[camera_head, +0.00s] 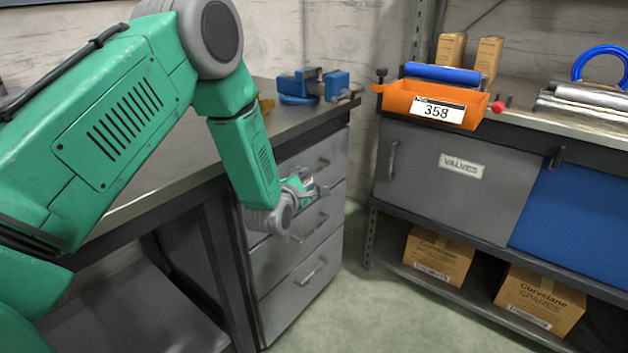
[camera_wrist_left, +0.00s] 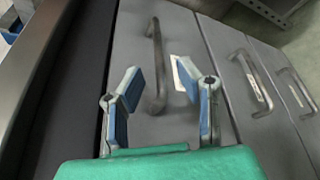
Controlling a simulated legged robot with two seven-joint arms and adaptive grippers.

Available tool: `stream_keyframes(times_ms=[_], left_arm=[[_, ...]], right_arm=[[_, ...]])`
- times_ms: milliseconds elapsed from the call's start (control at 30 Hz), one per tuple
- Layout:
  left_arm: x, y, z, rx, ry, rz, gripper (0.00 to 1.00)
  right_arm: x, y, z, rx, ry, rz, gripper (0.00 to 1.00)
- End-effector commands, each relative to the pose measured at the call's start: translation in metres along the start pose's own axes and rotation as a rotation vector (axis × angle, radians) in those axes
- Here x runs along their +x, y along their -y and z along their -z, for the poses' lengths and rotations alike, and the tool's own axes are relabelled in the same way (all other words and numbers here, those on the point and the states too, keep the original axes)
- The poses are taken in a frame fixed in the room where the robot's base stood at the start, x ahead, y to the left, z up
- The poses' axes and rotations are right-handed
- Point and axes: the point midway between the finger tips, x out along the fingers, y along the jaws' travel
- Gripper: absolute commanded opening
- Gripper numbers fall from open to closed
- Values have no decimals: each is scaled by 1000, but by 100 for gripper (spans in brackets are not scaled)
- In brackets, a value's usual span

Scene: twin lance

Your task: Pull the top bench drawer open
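The top bench drawer (camera_head: 334,154) is the uppermost of three grey drawers under the bench and looks shut, flush with those below. Its bar handle (camera_wrist_left: 155,65) lies between and beyond the fingers of my left gripper (camera_wrist_left: 160,82) in the left wrist view. The blue-padded fingers are apart, and neither visibly touches the handle. In the head view my left gripper (camera_head: 312,186) is at the drawer fronts, just below the top handle (camera_head: 319,167); the wrist hides part of the drawers. My right gripper is not in view.
The bench top (camera_head: 215,155) overhangs the drawers and carries a blue vise (camera_head: 308,86). The middle and bottom drawer handles (camera_head: 311,229) (camera_head: 312,272) stick out below. A grey cabinet (camera_head: 430,165) stands to the right, with cartons on its low shelf. The floor between is clear.

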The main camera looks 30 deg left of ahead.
Motion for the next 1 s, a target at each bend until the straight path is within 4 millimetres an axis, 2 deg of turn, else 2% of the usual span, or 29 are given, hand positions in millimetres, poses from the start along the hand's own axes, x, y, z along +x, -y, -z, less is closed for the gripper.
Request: stream_keyframes(times_ms=[100, 300, 700, 733, 800, 1000], left_arm=[[24, 2, 0, 4, 2, -1, 31], [48, 2, -2, 5, 2, -1, 31], [56, 0, -1, 2, 0, 1, 31], [56, 0, -1, 2, 0, 1, 24], [56, 0, -1, 2, 0, 1, 0], [56, 1, 0, 3, -2, 2, 0]], right_arm=[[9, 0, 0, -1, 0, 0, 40], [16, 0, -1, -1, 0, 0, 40], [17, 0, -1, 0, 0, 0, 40], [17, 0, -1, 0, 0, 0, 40], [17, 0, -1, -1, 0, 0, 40], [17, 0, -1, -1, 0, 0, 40]])
